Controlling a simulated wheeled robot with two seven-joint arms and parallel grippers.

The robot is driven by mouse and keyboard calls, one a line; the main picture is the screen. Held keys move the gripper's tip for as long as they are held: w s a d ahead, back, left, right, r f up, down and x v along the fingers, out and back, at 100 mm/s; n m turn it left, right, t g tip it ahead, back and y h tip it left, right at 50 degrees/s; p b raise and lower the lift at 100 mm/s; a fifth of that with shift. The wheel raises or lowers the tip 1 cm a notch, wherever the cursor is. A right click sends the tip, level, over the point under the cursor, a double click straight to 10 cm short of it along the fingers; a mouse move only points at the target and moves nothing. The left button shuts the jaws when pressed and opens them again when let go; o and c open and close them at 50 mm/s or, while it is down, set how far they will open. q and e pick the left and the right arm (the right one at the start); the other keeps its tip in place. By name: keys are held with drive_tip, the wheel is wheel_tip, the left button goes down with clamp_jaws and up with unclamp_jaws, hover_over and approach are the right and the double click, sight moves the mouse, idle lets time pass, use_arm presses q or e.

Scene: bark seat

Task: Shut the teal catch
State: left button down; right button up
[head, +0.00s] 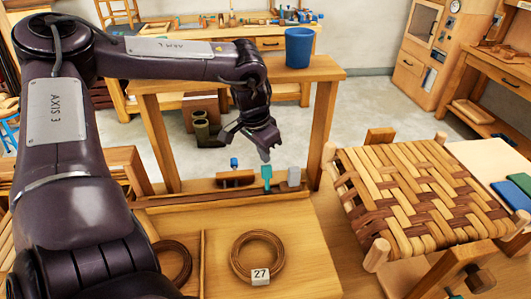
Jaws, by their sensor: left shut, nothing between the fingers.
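The teal catch (266,176) is a small upright tab at the back edge of the wooden tray or bench in the head view. It stands between a brown block with a blue knob (235,176) and a grey piece (294,177). My left gripper (266,156) reaches down from above. Its fingers are shut and empty, with the tips just above the teal catch. I cannot tell if they touch it. My right gripper is not in view.
A coil of brown strip (258,256) with a tag marked 27 (261,277) lies in front. A woven bark seat (418,190) stands at right. A blue cup (299,47) stands on the wooden table (325,70) behind my left wrist.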

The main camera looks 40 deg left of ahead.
sight(267, 174)
use_arm(q)
drive_tip(key=shift+f, duration=0.15)
drive_tip(key=shift+f+b, duration=1)
drive_tip(key=shift+b, duration=0.1)
drive_tip(key=shift+d, duration=0.1)
drive_tip(key=shift+s+d, duration=1.4)
drive_tip(key=shift+d, duration=0.25)
drive_tip(key=shift+r, duration=0.15)
drive_tip(key=shift+w+a+r+p, duration=0.2)
drive_tip(key=shift+r+p, duration=0.65)
drive_tip(key=shift+r, duration=0.45)
drive_tip(key=shift+w+a+r+p, duration=0.2)
drive_tip(key=shift+r+p, duration=0.7)
drive_tip(key=shift+r, duration=0.45)
drive_tip(key=shift+w+a+r+p, duration=0.1)
drive_tip(key=shift+a+r+p, duration=0.1)
drive_tip(key=shift+r+p, duration=0.9)
drive_tip(key=shift+r+b, duration=0.15)
drive_tip(key=shift+b, duration=0.15)
